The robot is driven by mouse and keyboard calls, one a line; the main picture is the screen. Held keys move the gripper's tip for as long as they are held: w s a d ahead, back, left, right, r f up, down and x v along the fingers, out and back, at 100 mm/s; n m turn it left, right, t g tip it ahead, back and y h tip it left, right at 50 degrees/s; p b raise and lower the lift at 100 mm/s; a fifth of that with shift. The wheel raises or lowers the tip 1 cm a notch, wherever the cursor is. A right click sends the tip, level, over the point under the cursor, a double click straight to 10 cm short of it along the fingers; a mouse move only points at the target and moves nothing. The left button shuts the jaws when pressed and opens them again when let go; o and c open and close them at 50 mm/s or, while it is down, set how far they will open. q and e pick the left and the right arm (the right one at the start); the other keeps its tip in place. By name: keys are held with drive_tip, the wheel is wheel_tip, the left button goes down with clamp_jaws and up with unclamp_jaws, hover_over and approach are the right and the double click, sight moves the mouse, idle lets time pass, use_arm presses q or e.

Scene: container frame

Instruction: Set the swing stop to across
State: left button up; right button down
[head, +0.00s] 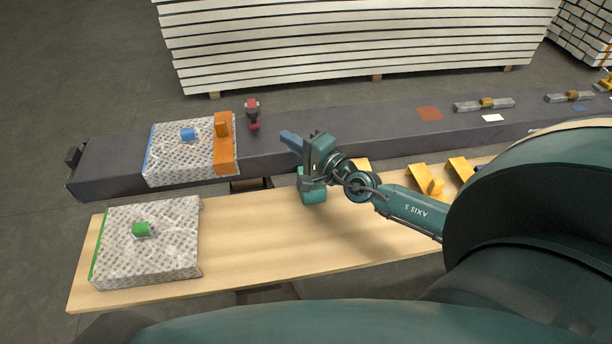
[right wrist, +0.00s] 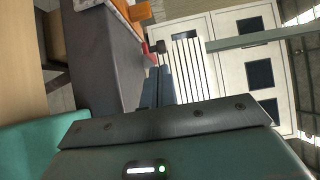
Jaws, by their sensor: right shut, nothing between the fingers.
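My left gripper is out of view.
A wrapped block with an orange angle piece (head: 224,150) sits on the beam's left part, beside a red tool-like object (head: 253,112). Another wrapped block (head: 150,262) with a green knob is on the wooden board (head: 260,240).

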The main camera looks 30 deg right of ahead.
use_arm(q)
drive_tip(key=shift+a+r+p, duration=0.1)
drive_tip(key=shift+p, duration=0.2)
use_arm(e)
drive_tip(key=s+a, duration=0.4)
drive_tip(key=s, duration=0.8)
